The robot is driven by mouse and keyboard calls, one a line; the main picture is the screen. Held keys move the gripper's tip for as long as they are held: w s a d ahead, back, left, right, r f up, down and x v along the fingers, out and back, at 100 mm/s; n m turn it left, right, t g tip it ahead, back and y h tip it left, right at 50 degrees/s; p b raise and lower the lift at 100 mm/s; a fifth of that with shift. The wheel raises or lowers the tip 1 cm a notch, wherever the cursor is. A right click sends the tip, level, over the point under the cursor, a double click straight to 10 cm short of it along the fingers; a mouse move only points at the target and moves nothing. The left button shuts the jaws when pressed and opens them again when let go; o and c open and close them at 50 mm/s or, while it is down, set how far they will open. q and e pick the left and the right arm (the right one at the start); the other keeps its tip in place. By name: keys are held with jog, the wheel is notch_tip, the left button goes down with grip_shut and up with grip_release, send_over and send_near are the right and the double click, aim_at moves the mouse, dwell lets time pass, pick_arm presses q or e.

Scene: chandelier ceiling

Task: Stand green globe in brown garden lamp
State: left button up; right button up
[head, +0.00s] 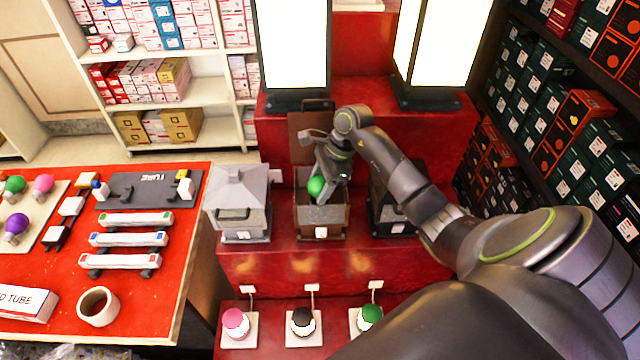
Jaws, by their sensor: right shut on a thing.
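The green globe (316,186) is at the tips of my right gripper (325,185), which is shut on it. The globe is at the mouth of the brown garden lamp (320,216), an open box on the red step with its lid (303,135) tipped up behind. The gripper reaches down into the lamp from above. The gripper hides part of the globe, and I cannot tell whether the globe touches the lamp's floor. My left gripper is not in view.
A grey lamp (240,203) stands close on the left and a dark lamp (389,203) close on the right, partly behind my arm. Tall lit lanterns (293,45) stand behind. Small globes on white bases (239,325) sit below. A red table (150,290) holds tubes and bulbs.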

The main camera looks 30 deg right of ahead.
jog(key=shift+f+b, duration=0.2)
jog(key=shift+b, duration=0.9)
dwell(1.2)
jog(key=shift+f+b, duration=0.85)
jog(key=shift+b, duration=0.2)
dwell(0.6)
jog(key=o, duration=1.1)
jog(key=shift+c, duration=0.2)
jog(key=shift+r, duration=0.1)
jog(key=b+v, duration=0.4)
jog(key=v, duration=1.3)
jog(key=shift+b, duration=0.4)
jog(key=shift+r, duration=0.1)
